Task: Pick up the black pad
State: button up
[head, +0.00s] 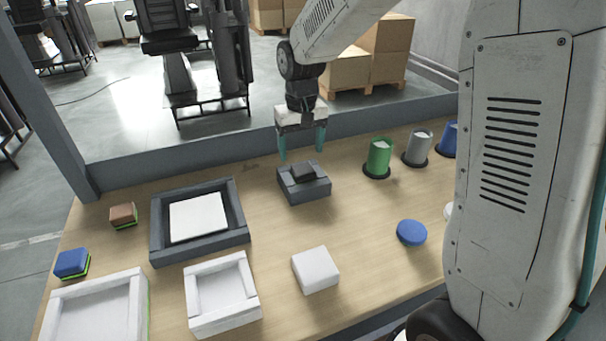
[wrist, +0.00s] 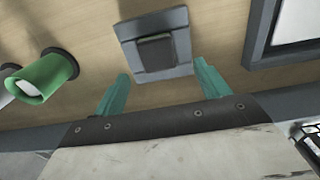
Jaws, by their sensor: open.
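The black pad (head: 303,173) is a small dark block lying in a dark grey square holder (head: 314,190) near the back middle of the wooden table. It also shows in the wrist view (wrist: 156,50), seated in the holder (wrist: 182,45). My gripper (head: 301,158) has two teal fingers, spread apart and empty, just behind and above the holder in the head view. In the wrist view the gripper (wrist: 162,80) has one finger on each side of the holder's near edge. Nothing is between the fingers.
A dark tray with a white panel (head: 240,218) lies left of the holder. Green (head: 379,156), grey (head: 417,147) and blue (head: 449,140) cups stand right. A white block (head: 316,269), blue disc (head: 411,232) and white trays (head: 252,290) are nearer. A raised ledge (head: 215,151) runs behind.

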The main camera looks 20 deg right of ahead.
aim_at(303, 168)
jog(key=f, duration=0.5)
jog(key=shift+d+f, duration=0.2)
jog(key=shift+c, duration=0.3)
jog(key=c, duration=1.2)
jog(key=shift+r, duration=0.1)
